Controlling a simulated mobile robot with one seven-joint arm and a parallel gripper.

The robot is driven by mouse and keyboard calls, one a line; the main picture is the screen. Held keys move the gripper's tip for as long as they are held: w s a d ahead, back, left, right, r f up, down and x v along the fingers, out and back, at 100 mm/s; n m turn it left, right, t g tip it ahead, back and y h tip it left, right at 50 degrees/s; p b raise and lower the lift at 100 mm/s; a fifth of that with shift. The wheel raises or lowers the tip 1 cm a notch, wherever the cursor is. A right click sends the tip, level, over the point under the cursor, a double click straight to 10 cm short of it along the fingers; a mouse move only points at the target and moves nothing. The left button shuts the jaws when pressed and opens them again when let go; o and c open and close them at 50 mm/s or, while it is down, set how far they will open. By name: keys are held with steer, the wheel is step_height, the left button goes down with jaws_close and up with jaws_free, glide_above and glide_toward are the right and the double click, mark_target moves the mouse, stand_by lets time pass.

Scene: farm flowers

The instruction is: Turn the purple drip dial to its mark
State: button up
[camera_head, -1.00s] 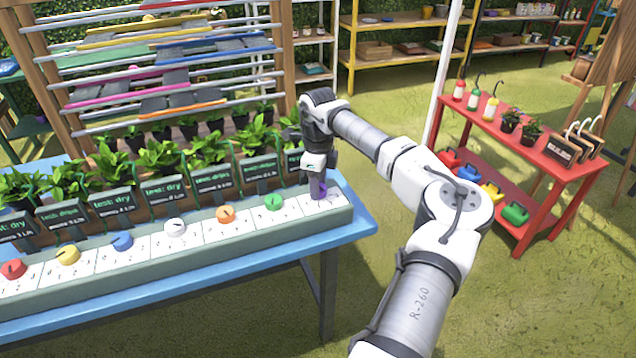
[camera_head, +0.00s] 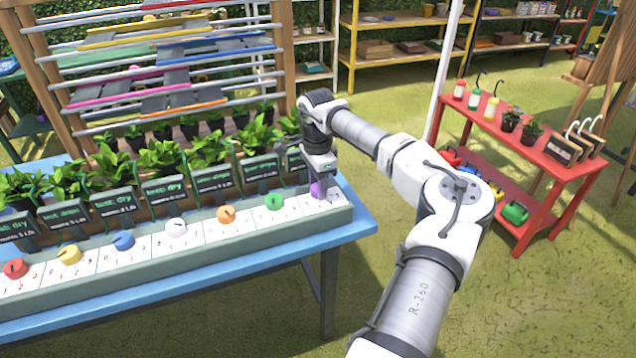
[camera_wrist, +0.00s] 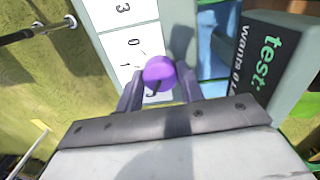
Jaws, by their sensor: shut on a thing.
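The purple dial (camera_head: 316,189) is the rightmost dial on the long panel on the blue table. In the wrist view the purple dial (camera_wrist: 159,73) sits between the two fingers, with a dark line on its face. My gripper (camera_head: 318,178) points down over it. In the wrist view my gripper (camera_wrist: 160,88) has its fingers closed around the dial's sides. A white scale card (camera_wrist: 125,45) with printed numbers lies beside the dial. Part of the card is hidden by the dial and fingers, and I cannot tell which mark is the target.
Green (camera_head: 273,201), orange (camera_head: 226,214) and white (camera_head: 176,227) dials sit to the left along the panel, with more beyond. A dark sign (camera_wrist: 265,58) and potted plants stand close behind. A red shelf (camera_head: 570,172) stands to the right, across grass.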

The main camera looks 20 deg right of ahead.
steer(key=shift+a+r, duration=0.1)
stand_by(0.4)
steer(key=o, duration=1)
step_height(320, 180, up, 14)
steer(key=shift+w+f+b, duration=0.15)
steer(key=shift+b, duration=0.75)
